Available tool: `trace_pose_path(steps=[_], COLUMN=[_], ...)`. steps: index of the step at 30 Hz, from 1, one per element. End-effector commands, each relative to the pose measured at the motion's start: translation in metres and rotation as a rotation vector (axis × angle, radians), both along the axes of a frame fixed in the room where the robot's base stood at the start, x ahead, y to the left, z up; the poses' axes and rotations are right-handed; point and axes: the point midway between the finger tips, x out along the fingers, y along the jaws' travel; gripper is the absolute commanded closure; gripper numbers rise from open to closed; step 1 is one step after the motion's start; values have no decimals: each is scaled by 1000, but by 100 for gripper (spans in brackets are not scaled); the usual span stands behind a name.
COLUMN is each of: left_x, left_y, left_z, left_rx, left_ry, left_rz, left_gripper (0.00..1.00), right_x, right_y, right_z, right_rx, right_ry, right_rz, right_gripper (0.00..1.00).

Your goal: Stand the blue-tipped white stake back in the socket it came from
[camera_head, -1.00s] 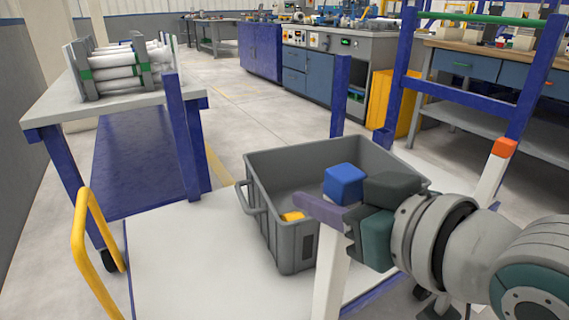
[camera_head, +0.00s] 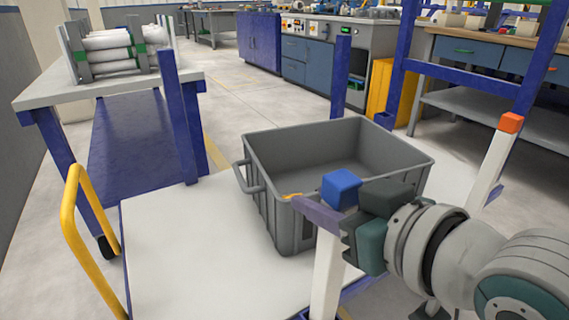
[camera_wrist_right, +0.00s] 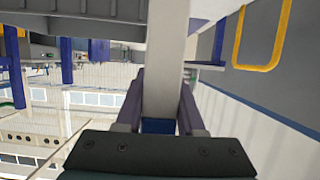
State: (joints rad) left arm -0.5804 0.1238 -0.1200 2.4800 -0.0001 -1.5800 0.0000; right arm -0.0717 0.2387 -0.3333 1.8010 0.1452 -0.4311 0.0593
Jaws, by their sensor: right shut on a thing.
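My right gripper (camera_head: 338,214) is shut on the white stake (camera_head: 327,270), just below its blue tip (camera_head: 341,188). The stake stands near upright, leaning slightly, and its lower end runs out of the picture. In the right wrist view the white shaft (camera_wrist_right: 165,65) lies between the two purple fingers, with the blue tip (camera_wrist_right: 158,126) close to the palm. The socket cannot be made out, so I cannot tell whether the stake's foot touches it. A similar white stake with an orange tip (camera_head: 511,122) stands at the right. My left gripper is out of view.
A grey crate (camera_head: 285,215) stands on the white platform (camera_head: 180,255) just behind the held stake. A small yellow-orange piece (camera_head: 292,196) shows at its near rim. A yellow handle (camera_head: 73,215) rises at the left. Pipes (camera_head: 108,54) lie in a rack on the table behind.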

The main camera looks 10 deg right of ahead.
Motion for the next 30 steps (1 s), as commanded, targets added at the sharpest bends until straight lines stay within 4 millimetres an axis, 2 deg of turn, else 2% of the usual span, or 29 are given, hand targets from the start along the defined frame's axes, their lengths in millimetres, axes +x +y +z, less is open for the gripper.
trace_pose_path(steps=[1,2,10,11,20,23,30], left_x=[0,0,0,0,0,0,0], left_y=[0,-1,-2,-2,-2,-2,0], left_z=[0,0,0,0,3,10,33], left_rx=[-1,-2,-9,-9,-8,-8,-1], left_ry=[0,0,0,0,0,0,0], left_rz=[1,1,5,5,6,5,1], left_gripper=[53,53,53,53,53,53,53], right_x=[0,0,0,0,-3,-13,-55], right_y=[0,0,0,0,-1,-5,-20], right_z=[1,1,1,1,1,7,24], right_rx=[1,1,0,0,-1,-2,-3], right_ry=[-3,-3,-1,-1,3,5,4], right_rz=[0,0,0,0,0,-1,-1], right_gripper=[100,61,30,28,28,28,28])
